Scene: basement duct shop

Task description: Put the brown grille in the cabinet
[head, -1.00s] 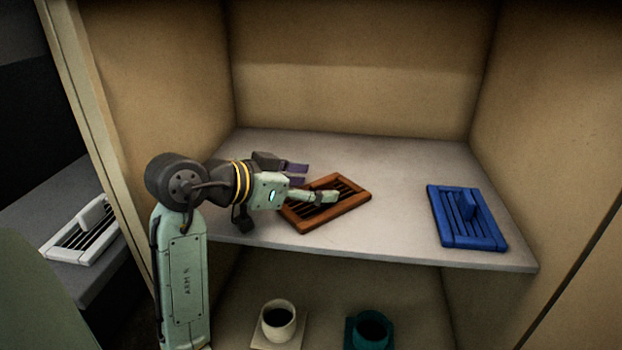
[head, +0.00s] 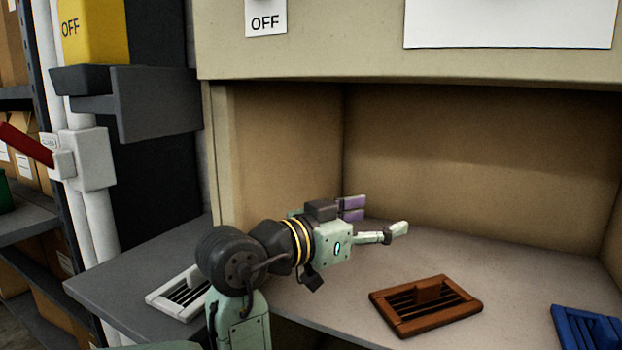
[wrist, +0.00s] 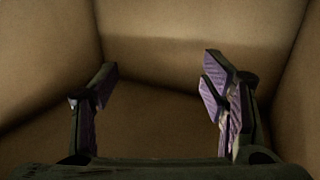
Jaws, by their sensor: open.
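The brown grille (head: 425,304) lies flat on the upper shelf of the cabinet (head: 520,258), with its small handle block up. My gripper (head: 378,216) is inside the cabinet, above the shelf and behind and to the left of the grille, apart from it. Its fingers are spread with nothing between them. In the wrist view my open gripper (wrist: 160,100) faces the cabinet's bare inner walls, and no grille shows there.
A blue grille (head: 588,328) lies on the same shelf at the right. A white grille (head: 180,292) lies on a grey bench (head: 125,280) left of the cabinet. The cabinet's left side panel stands close to my arm. The back of the shelf is clear.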

